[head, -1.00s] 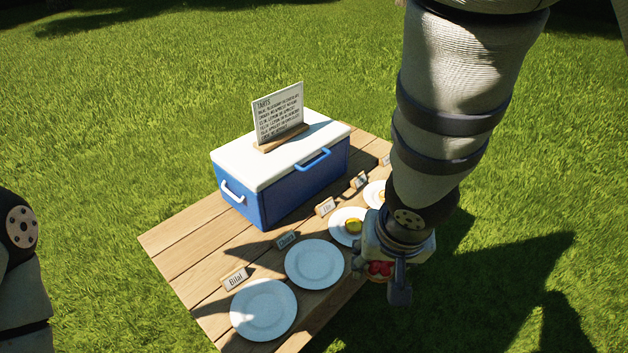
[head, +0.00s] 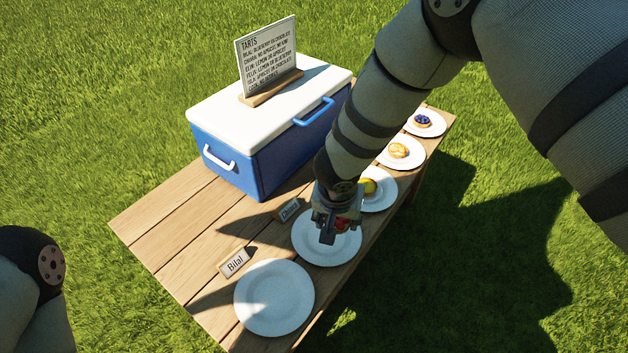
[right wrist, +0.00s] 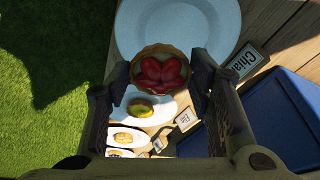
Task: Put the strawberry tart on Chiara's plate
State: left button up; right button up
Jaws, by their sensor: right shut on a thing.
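The strawberry tart (right wrist: 160,72), a pale crust with red strawberries on top, is held between the fingers of my right gripper (right wrist: 160,82). In the head view my right gripper (head: 334,226) is over Chiara's plate (head: 312,252), a white plate, and partly hides it; only a bit of red shows at the fingers. In the right wrist view Chiara's plate (right wrist: 150,18) lies beyond the tart. I cannot tell the exact gap between tart and plate. Chiara's name card (head: 288,210) stands behind the plate. My left gripper is out of view.
Bilal's empty plate (head: 272,298) is at the near end. Plates with a yellow tart (head: 368,187), a pale orange tart (head: 399,150) and a blueberry tart (head: 422,121) stand farther along. A blue cooler (head: 255,150) carries a tart sign (head: 267,58).

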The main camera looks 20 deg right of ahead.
aim_at(327, 220)
jog(key=f, duration=0.1)
jog(key=w+a+f, duration=0.1)
jog(key=w+f+b, duration=0.1)
jog(key=f, duration=0.1)
jog(key=shift+a, duration=0.2)
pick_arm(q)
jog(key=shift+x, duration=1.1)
pick_arm(e)
jog(key=shift+f, duration=1.4)
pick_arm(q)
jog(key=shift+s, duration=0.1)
pick_arm(e)
jog(key=shift+f, duration=0.15)
jog(key=o, duration=1.2)
jog(key=shift+c, duration=0.2)
